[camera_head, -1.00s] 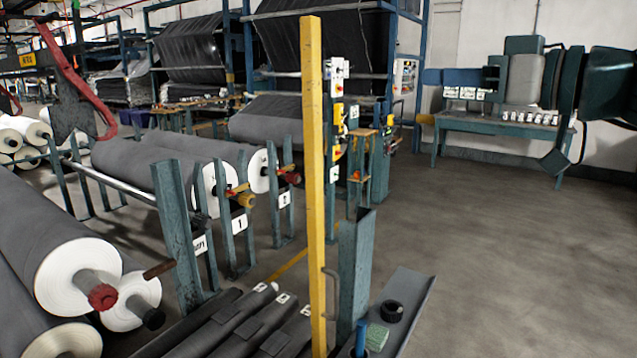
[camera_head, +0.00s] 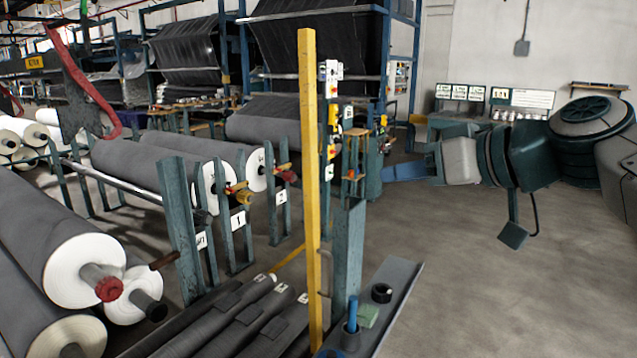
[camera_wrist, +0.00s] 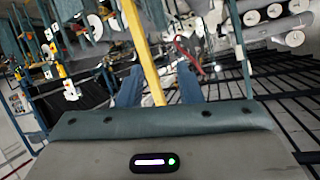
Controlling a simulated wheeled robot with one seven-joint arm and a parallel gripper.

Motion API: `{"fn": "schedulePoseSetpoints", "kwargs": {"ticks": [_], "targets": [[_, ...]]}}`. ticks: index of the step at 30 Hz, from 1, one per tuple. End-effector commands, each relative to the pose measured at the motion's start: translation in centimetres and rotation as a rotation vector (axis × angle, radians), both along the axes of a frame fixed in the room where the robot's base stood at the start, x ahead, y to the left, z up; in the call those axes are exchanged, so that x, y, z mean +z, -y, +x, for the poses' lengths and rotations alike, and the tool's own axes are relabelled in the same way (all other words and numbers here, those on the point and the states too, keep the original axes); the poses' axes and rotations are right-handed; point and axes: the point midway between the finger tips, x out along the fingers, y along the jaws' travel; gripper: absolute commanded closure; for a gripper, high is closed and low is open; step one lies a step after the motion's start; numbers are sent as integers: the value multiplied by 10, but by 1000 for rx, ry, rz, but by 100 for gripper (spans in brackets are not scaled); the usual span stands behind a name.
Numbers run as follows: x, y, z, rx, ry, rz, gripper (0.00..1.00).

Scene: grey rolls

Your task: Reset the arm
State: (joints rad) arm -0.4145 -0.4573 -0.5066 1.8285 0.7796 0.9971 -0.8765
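My arm reaches in from the right edge of the head view, in front of the back wall. My gripper (camera_head: 388,171) is at its left end, with the blue fingers pointing left. In the wrist view, my gripper (camera_wrist: 159,88) shows two blue fingers spread apart with nothing held between them. The yellow post (camera_wrist: 143,50) shows in the background beyond the gap. In the head view the yellow post (camera_head: 312,190) stands upright to the left of my gripper.
Large grey rolls (camera_head: 60,220) lie on racks at the left. A narrow grey ledge (camera_head: 400,305) holds a green block (camera_head: 369,315) and a dark round item (camera_head: 381,292). Signs (camera_head: 460,92) stand along the back wall. The floor (camera_head: 500,290) at the lower right is clear.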

Motion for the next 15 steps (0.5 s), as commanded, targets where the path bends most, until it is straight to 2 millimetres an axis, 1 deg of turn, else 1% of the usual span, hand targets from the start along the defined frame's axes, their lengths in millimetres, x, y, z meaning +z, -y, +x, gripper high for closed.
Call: {"fn": "schedulePoseSetpoints", "kwargs": {"ticks": [1,2,5,6,7,8,9,12,15], "targets": [[-19,-3,-2,-19,-60,-19,68],[-31,-5,-3,-31,-98,-31,68],[-79,-10,-12,-92,-244,-86,68],[-102,-11,-18,-124,-311,-116,68],[-121,-12,-23,-152,-365,-141,68],[-141,-12,-30,-183,-420,-170,68],[-167,-10,-40,-230,-493,-211,68],[-224,-1,-66,-347,-639,-314,68],[-265,9,-91,-445,-736,-402,68]]}}
